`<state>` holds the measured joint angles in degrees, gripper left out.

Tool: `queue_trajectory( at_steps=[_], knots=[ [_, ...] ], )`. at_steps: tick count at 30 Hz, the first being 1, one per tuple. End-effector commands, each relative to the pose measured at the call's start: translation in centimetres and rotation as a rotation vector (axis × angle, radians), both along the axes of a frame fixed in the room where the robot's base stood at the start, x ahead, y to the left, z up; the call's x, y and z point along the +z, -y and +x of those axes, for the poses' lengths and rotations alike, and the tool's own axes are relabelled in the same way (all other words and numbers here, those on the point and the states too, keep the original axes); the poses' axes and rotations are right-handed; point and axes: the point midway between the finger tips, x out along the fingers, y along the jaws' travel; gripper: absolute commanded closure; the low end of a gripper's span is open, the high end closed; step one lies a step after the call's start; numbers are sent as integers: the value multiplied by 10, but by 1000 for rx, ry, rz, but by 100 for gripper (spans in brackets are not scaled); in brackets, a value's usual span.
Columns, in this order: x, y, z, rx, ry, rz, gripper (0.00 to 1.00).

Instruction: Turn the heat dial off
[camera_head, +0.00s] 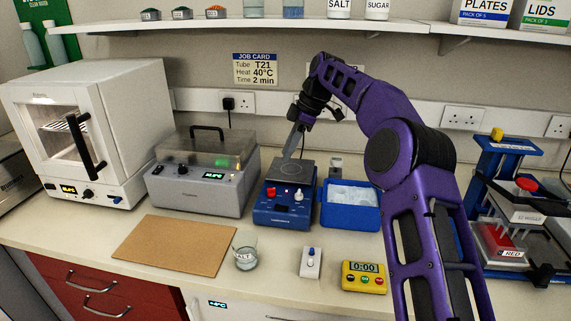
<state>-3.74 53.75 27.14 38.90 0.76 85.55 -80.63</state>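A blue hotplate unit (267,213) with a dark square top stands mid-bench. Its front has a red knob (272,191) on the left and a white knob (298,196) on the right. The labels and pointer marks on these knobs are too small to read, so I cannot tell which is the heat dial or its setting. My gripper (287,155) points down from my purple arm, its grey end just above the back of the hotplate top and behind the knobs. I cannot tell whether it touches the plate or whether its fingers are apart.
A grey lidded heater box (185,195) stands left of the hotplate, with a white oven (95,130) beyond. A blue ice tray (350,216) is close on the right. A beaker (245,256), white switch box (311,262) and yellow timer (364,277) stand in front. A shelf (230,27) runs above.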

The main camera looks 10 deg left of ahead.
Motion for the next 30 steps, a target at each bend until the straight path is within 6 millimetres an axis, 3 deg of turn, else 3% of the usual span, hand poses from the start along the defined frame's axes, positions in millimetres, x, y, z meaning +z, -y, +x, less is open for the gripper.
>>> queue_trajectory(
  at_steps=[1,5,10,18,24,30],
  knots=[
    [-2,-1,-3,0,20,8,77],
    [-4,-9,-13,-10,98,42,100],
    [-10,-9,-35,-61,227,87,100],
    [-27,10,-67,-172,380,113,100],
    [-33,16,-74,-204,416,115,100],
    [-55,4,-65,-203,413,115,100]
  ],
)
